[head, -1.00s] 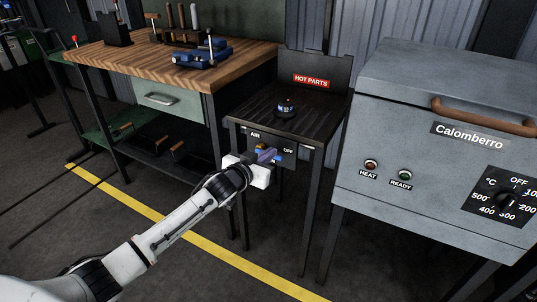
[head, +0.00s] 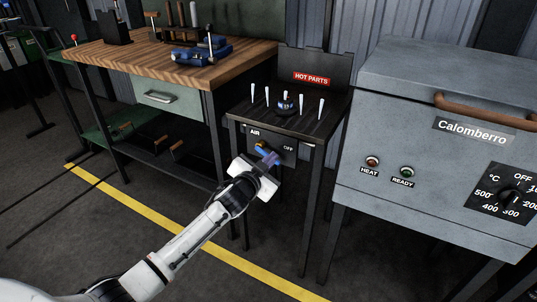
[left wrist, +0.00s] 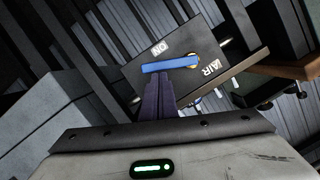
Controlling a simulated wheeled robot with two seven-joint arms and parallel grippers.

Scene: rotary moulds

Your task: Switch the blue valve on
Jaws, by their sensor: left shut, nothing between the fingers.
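The blue valve handle (head: 267,155) is on the dark AIR panel at the front of the small black stand. In the left wrist view the blue bar (left wrist: 168,65) starts at a brass fitting beside the AIR label and lies alongside the ON label (left wrist: 159,48). In the head view it slants down and right from its pivot, below the OFF label (head: 288,148). My left gripper (head: 270,163) is shut and empty, its fingertips (left wrist: 158,78) right by the handle; I cannot tell whether they touch. My right gripper is out of view.
Several pale upright jets (head: 301,102) stand on the black stand top (head: 312,114) around a dark round piece (head: 284,107). A wooden workbench (head: 165,62) is at the left and a grey Calomberro oven (head: 400,140) at the right. Floor is open in front.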

